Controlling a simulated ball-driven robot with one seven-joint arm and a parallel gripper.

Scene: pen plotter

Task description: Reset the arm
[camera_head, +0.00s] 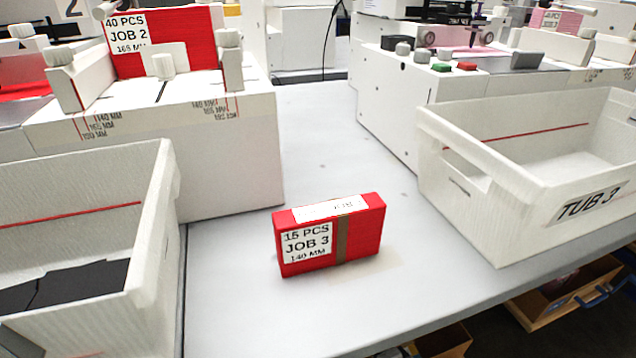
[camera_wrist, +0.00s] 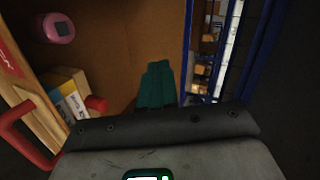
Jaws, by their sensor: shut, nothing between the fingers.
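My gripper (camera_wrist: 158,68) shows in the wrist view as two teal fingers pressed together, with nothing between them. It points down over a brown surface, apart from the things around it. My arm and gripper do not show in the head view. There, a red box (camera_head: 360,238) labelled "15 PCS JOB 3 140 MM" stands upright on the grey table (camera_head: 235,310).
Tub 3 (camera_head: 470,215), white and seemingly empty, stands at the right. Another white tub (camera_head: 150,235) with dark pieces stands at the left. White machines (camera_head: 230,160) stand behind. The wrist view shows a red handle (camera_wrist: 20,125), a pink object (camera_wrist: 58,28) and blue shelving (camera_wrist: 190,45).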

